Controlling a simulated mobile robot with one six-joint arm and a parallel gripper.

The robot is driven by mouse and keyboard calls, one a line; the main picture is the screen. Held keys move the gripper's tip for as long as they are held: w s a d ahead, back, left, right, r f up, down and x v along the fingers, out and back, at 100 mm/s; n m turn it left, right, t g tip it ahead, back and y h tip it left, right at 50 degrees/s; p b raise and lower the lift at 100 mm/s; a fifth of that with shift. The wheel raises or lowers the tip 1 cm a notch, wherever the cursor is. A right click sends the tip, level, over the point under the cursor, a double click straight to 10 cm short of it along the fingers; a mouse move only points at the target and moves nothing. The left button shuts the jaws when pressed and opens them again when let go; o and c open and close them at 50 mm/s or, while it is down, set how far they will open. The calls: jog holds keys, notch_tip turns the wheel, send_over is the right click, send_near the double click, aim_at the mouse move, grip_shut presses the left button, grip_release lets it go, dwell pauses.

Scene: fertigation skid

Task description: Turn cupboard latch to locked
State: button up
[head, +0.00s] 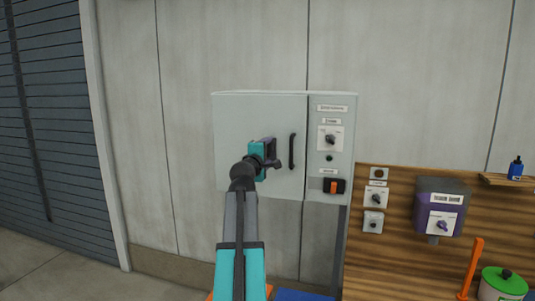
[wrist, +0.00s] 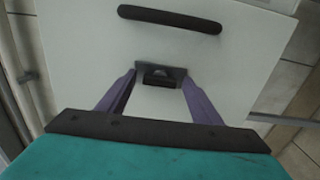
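The cupboard (head: 240,115) is a pale grey wall box with a closed door and a black vertical handle (head: 292,151). The handle also shows at the top of the wrist view (wrist: 170,18). The latch (wrist: 160,79) is a dark plate with a small black knob on the pale door. My gripper (head: 269,155) is in front of the door, left of the handle. In the wrist view my gripper (wrist: 159,88) has its two purple fingers spread on either side of the latch, with gaps visible. Whether the fingertips reach past the knob cannot be told. My gripper hides the latch in the head view.
A control strip with a rotary knob (head: 330,139) and an orange-black switch (head: 334,187) is right of the door. Farther right, a wooden board (head: 400,253) carries small switch boxes and a purple-grey unit (head: 440,205). A green-lidded container (head: 505,284) stands lower right. The wall left of the cupboard is clear.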

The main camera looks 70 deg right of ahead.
jog(key=shift+a, duration=0.1)
jog(key=a+b, duration=0.4)
jog(key=a, duration=0.9)
jog(key=shift+s+a, duration=0.35)
jog(key=shift+s, duration=0.05)
dwell(0.4)
